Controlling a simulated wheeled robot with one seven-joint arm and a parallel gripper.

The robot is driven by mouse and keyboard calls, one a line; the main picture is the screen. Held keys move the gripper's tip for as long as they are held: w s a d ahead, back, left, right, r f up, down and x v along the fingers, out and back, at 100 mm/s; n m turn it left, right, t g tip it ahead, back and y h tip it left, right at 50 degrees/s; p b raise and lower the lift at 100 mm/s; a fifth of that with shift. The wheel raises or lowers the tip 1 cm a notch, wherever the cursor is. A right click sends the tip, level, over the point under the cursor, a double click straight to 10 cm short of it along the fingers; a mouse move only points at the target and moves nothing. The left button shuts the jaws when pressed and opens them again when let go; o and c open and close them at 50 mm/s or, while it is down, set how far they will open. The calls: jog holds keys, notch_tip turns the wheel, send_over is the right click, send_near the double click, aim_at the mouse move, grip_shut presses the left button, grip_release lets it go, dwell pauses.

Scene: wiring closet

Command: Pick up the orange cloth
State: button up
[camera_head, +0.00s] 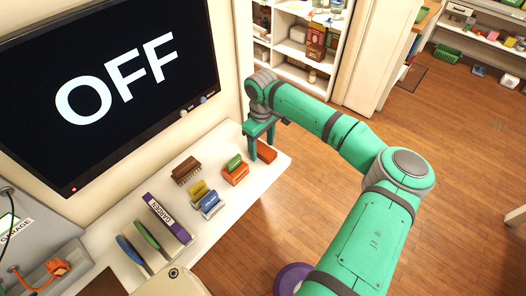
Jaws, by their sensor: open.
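A small flat orange-brown piece (267,153), which looks like the orange cloth, lies on the white counter near its right end. My gripper (261,143) points down just above and beside it, with its two teal fingers apart. The left finger hides part of the piece's left side. I cannot tell whether the fingers touch it. Nothing shows held between them.
On the white counter (240,211) lie an orange block-like thing (236,178) with a green one, yellow and blue things (209,205), a brown brush (186,170) and a purple book (167,218). A screen reading OFF (120,85) hangs behind. Shelves (290,49) stand beyond.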

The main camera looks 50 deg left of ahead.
aim_at(263, 148)
jog(key=shift+w+d, duration=0.1)
jog(key=shift+d, duration=0.05)
jog(key=c, duration=1.1)
jog(key=shift+r, duration=0.5)
notch_tip(263, 148, up, 2)
jog(key=shift+w, duration=0.1)
jog(key=d+r, duration=0.1)
jog(key=s+d+r, duration=0.1)
jog(key=r, duration=0.1)
jog(key=d+r, duration=0.1)
jog(key=r, duration=0.1)
jog(key=shift+s+d, duration=0.4)
jog(key=shift+s+d+r, duration=0.85)
jog(key=shift+d, duration=0.55)
jog(key=shift+s+d+r, duration=0.8)
jog(key=shift+s+d, duration=0.1)
jog(key=shift+d, duration=0.55)
jog(key=shift+s+d+r, duration=0.85)
jog(key=shift+d, duration=0.55)
